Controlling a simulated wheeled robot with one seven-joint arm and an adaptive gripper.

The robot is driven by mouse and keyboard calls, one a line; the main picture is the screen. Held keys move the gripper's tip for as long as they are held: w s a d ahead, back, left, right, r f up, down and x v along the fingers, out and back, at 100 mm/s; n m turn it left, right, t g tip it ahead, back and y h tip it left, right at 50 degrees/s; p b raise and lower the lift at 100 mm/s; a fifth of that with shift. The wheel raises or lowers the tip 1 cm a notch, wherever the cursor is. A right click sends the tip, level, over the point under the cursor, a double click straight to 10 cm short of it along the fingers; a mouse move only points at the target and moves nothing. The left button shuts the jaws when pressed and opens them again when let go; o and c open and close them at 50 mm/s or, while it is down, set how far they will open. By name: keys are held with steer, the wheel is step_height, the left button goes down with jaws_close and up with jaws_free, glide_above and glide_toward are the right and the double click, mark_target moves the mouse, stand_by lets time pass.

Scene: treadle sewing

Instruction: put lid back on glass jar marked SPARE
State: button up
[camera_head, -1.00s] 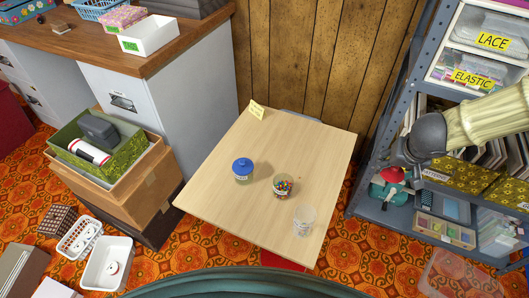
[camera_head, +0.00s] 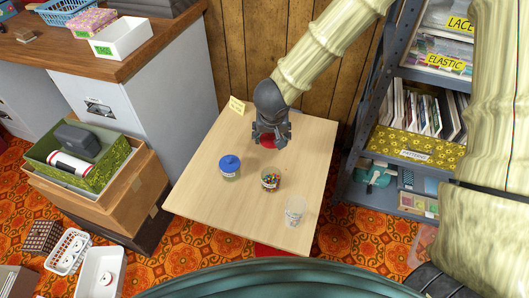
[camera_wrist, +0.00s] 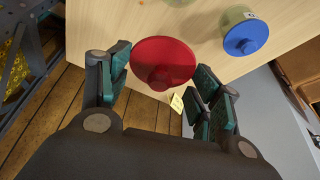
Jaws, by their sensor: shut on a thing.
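My gripper (camera_head: 271,138) is shut on a red lid (camera_head: 268,143) and holds it over the back part of the small wooden table (camera_head: 215,205). In the wrist view the round red lid (camera_wrist: 165,55), with its knob, shows between the fingers. An open glass jar of colourful pieces (camera_head: 271,180) stands on the table, nearer the front than the lid and apart from it. A jar with a blue lid (camera_head: 230,167) stands to its left. A clear, seemingly empty container (camera_head: 295,212) stands to its right. The jar labels are too small to read.
A yellow note (camera_head: 237,105) stands at the table's back left corner. Stacked boxes (camera_head: 85,185) and a grey cabinet (camera_head: 140,105) are on the left. A metal shelf rack (camera_head: 376,100) is close on the right. The table's left front is clear.

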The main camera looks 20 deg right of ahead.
steer(key=m, duration=0.1)
steer(key=f+m+h+p, duration=0.1)
steer(key=m, duration=0.1)
steer(key=s+m+g+h, duration=0.1)
steer(key=m, duration=0.1)
steer(key=shift+a+f+p, duration=0.15)
steer(key=shift+f+p, duration=0.05)
steer(key=shift+p, duration=0.1)
steer(key=s+a+f+m+g+h+b, duration=0.1)
steer(key=s+f+m+g+b, duration=0.1)
steer(key=f+m, duration=0.6)
steer(key=shift+s+f+g+b, duration=0.25)
steer(key=shift+s+g+b, duration=0.15)
steer(key=shift+s+b, duration=0.5)
steer(key=shift+a+r+p, duration=0.15)
steer(key=shift+p, duration=1.25)
stand_by(1.4)
steer(key=shift+p, duration=1.25)
stand_by(1.5)
